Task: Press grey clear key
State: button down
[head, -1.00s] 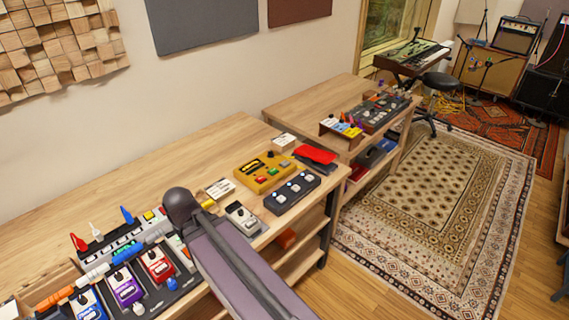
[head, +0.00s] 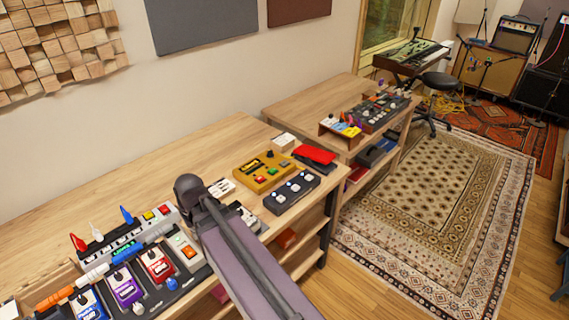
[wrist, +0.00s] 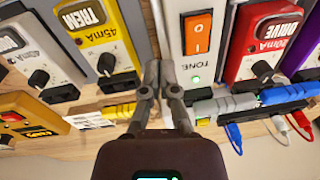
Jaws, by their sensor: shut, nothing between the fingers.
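I cannot make out for sure which key is the grey clear key. A yellow box (head: 263,171) with a dark knob and small coloured keys, including red and green, stands on the bench. A corner of a yellow box with a red key (wrist: 20,116) shows at the left edge of the wrist view. My gripper (wrist: 152,68) is shut and empty, pointing between a yellow TREM pedal (wrist: 108,48) and a white TONE pedal with an orange switch (wrist: 197,35). In the head view my arm hides the gripper.
A dark pedal with several light buttons (head: 291,191) sits in front of the yellow box. A red pedal (head: 315,154) is beyond it. A power strip (head: 122,242) and several pedals crowd the near bench. The bench (head: 100,205) is bare along the wall.

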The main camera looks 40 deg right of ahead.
jog(key=w+d+m+t+y, duration=0.1)
jog(key=w+d+m+t, duration=0.1)
jog(key=w+d, duration=0.7)
notch_tip(320, 180, up, 6)
jog(key=m+t, duration=0.4)
jog(key=t, duration=0.2)
send_over(285, 163)
jog(key=shift+f, duration=0.1)
jog(key=shift+f, duration=0.1)
notch_tip(285, 163, down, 9)
jog(key=b, duration=0.8)
jog(key=shift+r, duration=0.2)
